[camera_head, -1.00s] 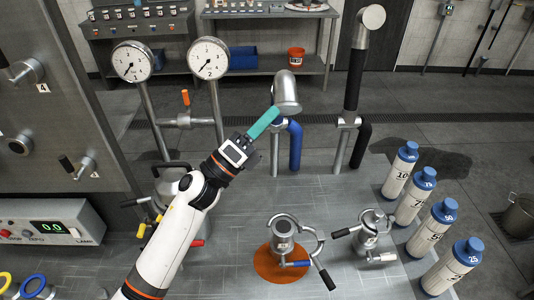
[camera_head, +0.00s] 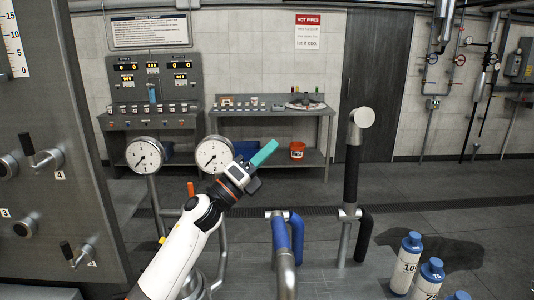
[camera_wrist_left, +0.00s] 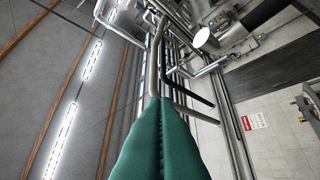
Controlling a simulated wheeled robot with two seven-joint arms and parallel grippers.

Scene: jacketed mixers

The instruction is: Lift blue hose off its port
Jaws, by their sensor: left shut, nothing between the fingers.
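The blue hose (camera_head: 280,233) has a blue sleeve and leads from a grey crossbar down toward the bottom edge, ending there in a metal elbow (camera_head: 286,272). The elbow's end is cut off by the frame, so I cannot tell whether it sits on a port. My left gripper (camera_head: 265,153) has teal fingers. It is shut and empty, held above and apart from the hose. In the left wrist view the teal fingers (camera_wrist_left: 160,140) lie together and point at pipes and the ceiling. My right gripper is not in view.
A black-sleeved pipe (camera_head: 352,172) stands upright right of the hose. Two round gauges (camera_head: 145,155) (camera_head: 214,154) are at left, close to my arm. White bottles with blue caps (camera_head: 406,265) stand at lower right. A bench (camera_head: 270,109) with an orange bucket (camera_head: 297,150) is behind.

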